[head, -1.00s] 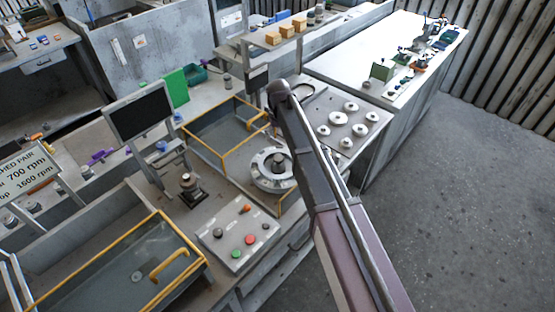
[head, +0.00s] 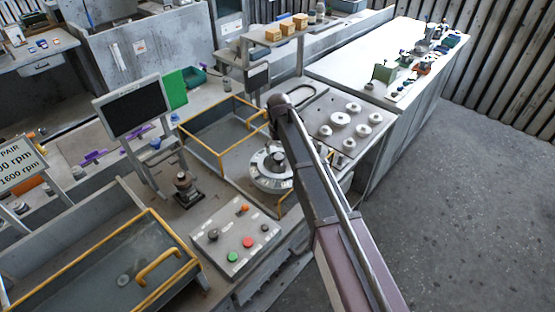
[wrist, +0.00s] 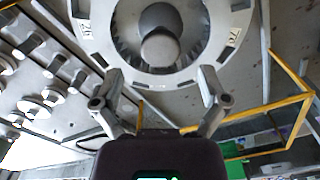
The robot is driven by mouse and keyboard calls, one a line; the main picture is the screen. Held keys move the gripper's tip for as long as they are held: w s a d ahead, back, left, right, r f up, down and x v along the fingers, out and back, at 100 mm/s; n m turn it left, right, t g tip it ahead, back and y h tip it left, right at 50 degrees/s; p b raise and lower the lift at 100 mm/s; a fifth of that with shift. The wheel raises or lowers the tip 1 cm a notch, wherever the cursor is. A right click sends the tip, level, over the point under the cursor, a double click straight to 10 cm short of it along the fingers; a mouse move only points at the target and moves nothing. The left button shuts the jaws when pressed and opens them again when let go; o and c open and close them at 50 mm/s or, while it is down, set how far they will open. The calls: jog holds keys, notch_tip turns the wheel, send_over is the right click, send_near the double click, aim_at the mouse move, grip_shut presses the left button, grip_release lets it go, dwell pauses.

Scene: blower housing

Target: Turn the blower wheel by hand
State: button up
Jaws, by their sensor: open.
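The blower wheel (head: 270,180) is a pale round ring with a dark centre and a grey hub, on the bench beside a yellow-edged guard. In the wrist view the wheel (wrist: 105,50) fills the top middle, with dark slots and number marks on its rim and a rounded hub knob (wrist: 160,48) at its centre. My gripper (wrist: 162,82) is open, its two fingers spread at the lower rim of the wheel. I cannot tell whether the fingers touch the rim. In the head view my arm hides the gripper and part of the wheel's right side.
A control box (head: 236,238) with red and green buttons stands in front of the wheel. Yellow-edged guards (head: 222,160) are beside and behind it. A plate with several round discs (head: 340,119) is to the right, and a monitor (head: 133,107) to the left. The floor at right is clear.

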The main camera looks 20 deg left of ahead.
aim_at(279, 156)
jog(key=shift+f+b, duration=1.4)
jog(key=shift+f, duration=0.25)
grip_shut()
